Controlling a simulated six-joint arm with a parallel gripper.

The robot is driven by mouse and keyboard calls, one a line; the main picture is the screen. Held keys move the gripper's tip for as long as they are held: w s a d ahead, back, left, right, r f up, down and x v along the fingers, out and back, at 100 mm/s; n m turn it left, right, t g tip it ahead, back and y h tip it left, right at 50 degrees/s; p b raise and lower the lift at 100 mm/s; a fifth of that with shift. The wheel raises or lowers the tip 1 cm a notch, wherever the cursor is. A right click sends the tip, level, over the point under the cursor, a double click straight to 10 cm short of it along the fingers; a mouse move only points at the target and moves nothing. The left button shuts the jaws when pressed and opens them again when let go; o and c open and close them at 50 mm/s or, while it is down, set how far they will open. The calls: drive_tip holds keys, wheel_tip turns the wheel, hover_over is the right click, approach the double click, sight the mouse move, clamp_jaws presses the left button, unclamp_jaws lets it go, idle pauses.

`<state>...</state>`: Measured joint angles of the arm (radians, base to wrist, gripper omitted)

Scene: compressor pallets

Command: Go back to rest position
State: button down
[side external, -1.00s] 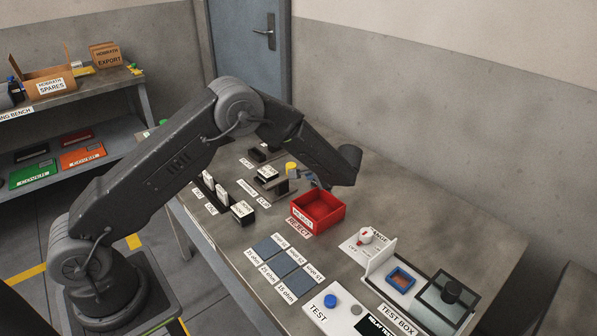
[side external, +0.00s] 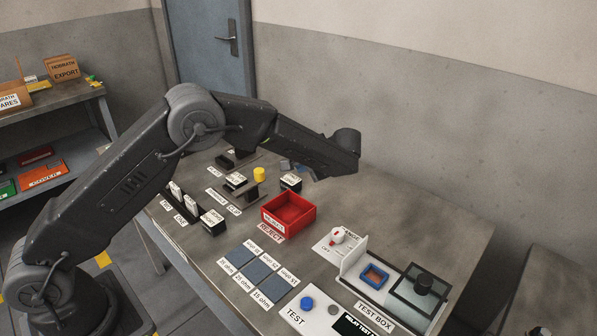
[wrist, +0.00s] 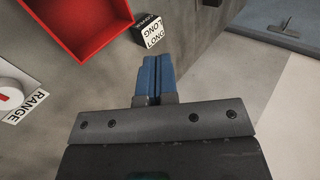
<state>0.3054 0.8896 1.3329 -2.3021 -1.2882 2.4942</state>
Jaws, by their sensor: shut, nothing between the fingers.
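My gripper (wrist: 157,58) is shut, its two blue fingers together with nothing between them. In the side view, my gripper (side external: 288,165) is mostly hidden behind my arm, above the bench and behind the red reject bin.
The red bin (side external: 268,222) looks empty. The labelled block (side external: 291,185) stands behind it. A yellow cylinder (side external: 259,174) and several black parts stand to the left. The test box (side external: 372,304) and a dial panel (side external: 337,240) lie in front.

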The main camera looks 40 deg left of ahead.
drive_tip(key=w+r+n+t+h, duration=0.1)
drive_tip(key=w+r+t+h, duration=0.25)
drive_tip(key=r+t, duration=1.2)
drive_tip(key=s+d+r+m+g+h, duration=0.1)
drive_tip(key=s+d+r+h, duration=0.25)
drive_tip(key=r, duration=0.35)
drive_tip(key=s+d+r+m+g+h, duration=0.1)
drive_tip(key=s+d+r+h, duration=0.1)
drive_tip(key=s+r, duration=0.3)
drive_tip(key=s+d+f+m+g+h, duration=0.1)
drive_tip(key=s+d+g+h, duration=0.1)
drive_tip(key=s, duration=0.4)
drive_tip(key=s+d+f+g+h, duration=0.1)
drive_tip(key=s+h, duration=0.1)
drive_tip(key=s, duration=0.5)
drive_tip(key=s+a+f+n+g+y, duration=0.1)
drive_tip(key=s+a+f+g, duration=0.1)
drive_tip(key=s+f, duration=0.3)
drive_tip(key=s+a+f+n+g+y, duration=0.1)
drive_tip(key=s+f, duration=0.4)
drive_tip(key=s, duration=0.7)
drive_tip(key=shift+a+f+n+g+y, duration=0.15)
drive_tip(key=shift+a+n+g+y, duration=0.25)
drive_tip(key=shift+a+g+y, duration=0.7)
